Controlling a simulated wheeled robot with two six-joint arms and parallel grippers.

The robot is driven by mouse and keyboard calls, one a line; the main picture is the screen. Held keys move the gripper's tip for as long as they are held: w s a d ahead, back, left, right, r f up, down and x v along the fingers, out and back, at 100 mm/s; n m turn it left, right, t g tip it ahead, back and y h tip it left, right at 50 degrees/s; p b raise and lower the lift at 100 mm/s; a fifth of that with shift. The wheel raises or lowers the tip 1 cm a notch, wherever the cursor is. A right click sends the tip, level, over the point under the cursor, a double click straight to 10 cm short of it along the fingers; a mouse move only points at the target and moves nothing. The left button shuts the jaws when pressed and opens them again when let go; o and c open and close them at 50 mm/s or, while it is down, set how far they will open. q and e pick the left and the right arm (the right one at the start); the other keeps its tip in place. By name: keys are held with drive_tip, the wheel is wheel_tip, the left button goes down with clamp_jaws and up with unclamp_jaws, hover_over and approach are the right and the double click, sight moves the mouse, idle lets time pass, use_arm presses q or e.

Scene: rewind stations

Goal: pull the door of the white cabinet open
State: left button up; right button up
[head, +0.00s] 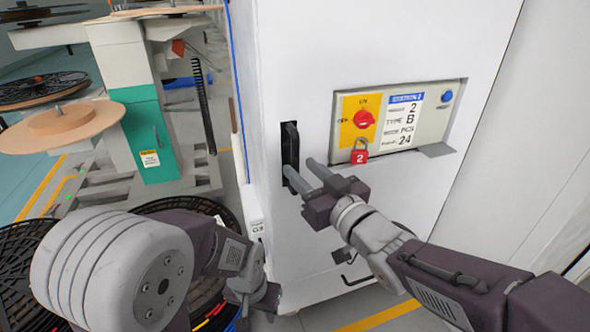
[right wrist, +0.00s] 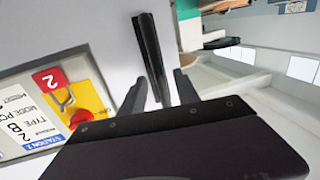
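The white cabinet (head: 375,50) stands upright in the middle of the head view, and its front looks closed. Its upright black door handle (head: 290,145) sits near the left edge of the front. My right gripper (head: 298,166) is open at the handle's lower part. In the right wrist view the handle (right wrist: 148,50) runs between the two spread fingers (right wrist: 158,85), with a gap showing on each side. My left gripper (head: 262,296) is low at the cabinet's lower left, partly hidden by my arm; its fingers are not clear.
A panel (head: 432,112) with a red switch (head: 364,119) and a red padlock (head: 360,157) marked 2 is right of the handle. A reel stand with a teal post (head: 150,130) and dark reels (head: 25,255) are at left. Floor shows below the cabinet.

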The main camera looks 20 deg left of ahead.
sight(298, 165)
drive_tip(key=x, duration=0.3)
drive_tip(key=shift+w+a+b, duration=0.25)
drive_tip(key=shift+b, duration=0.05)
clamp_jaws()
idle(1.2)
